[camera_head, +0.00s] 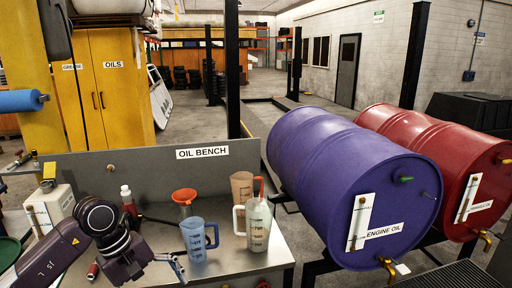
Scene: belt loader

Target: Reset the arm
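My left arm (52,258) comes in from the lower left and bends at a dark wrist over the left part of the grey bench (238,262). My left gripper (172,266) is low over the bench, left of and in front of a blue measuring jug (196,243). Its fingers are small and seen at an angle, so I cannot tell whether they are open or shut. I see nothing clearly held in it. My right arm and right gripper are not in view.
A pale jug (258,226), orange funnel (184,196), brownish beaker (241,186), red bottle (128,202) and white canister (50,208) stand on the bench. A purple drum (335,170) and a red drum (440,150) lie on racks to the right. Floor beyond is mostly clear.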

